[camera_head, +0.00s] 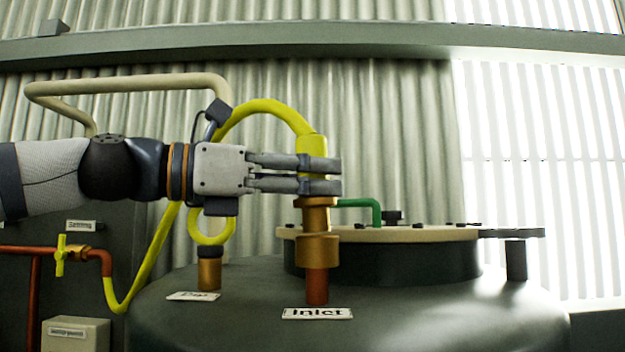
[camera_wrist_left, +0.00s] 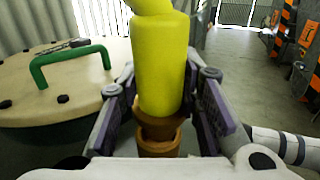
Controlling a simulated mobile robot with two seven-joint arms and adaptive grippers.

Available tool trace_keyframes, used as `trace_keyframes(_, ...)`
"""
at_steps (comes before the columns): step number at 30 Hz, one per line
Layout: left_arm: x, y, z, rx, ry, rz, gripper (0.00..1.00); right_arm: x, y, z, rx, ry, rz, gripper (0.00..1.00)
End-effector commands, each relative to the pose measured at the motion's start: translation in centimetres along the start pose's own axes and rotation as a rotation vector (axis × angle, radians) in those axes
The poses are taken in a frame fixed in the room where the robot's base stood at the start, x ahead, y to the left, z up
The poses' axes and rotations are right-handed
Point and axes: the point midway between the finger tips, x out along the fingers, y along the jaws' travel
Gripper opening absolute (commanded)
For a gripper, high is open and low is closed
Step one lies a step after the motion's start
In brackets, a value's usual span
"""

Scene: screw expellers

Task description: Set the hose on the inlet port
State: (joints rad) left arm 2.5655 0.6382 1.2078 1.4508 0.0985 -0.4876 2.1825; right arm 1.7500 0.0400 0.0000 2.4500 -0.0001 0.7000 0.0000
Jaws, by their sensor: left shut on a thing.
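The yellow hose (camera_head: 264,106) arches down to a yellow end piece (camera_head: 313,147) that stands upright directly above the inlet port (camera_head: 317,285), a brass and copper fitting by the "Inlet" label (camera_head: 317,313). My left gripper (camera_head: 325,175) is shut on the hose end, its fingers level. In the left wrist view the yellow hose end (camera_wrist_left: 160,65) sits between the fingers, with a brass collar (camera_wrist_left: 158,128) below it. The brass under the fingers lines up with the port; whether it is fully seated I cannot tell. My right gripper is not in view.
The dark tank has a cream lid (camera_head: 400,234) with a green handle (camera_head: 364,205) just right of the port. A second brass port (camera_head: 209,273) stands left. A copper pipe with a yellow valve (camera_head: 60,255) is at far left.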

Motion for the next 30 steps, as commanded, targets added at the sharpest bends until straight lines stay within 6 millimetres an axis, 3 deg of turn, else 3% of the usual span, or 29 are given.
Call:
trace_keyframes(17,0.0,0.0,-0.7,0.001,-0.002,-0.001,0.0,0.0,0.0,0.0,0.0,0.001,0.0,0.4)
trace_keyframes(30,0.2,0.0,-2.3,-0.005,0.011,-0.006,0.0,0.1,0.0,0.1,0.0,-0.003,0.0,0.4)
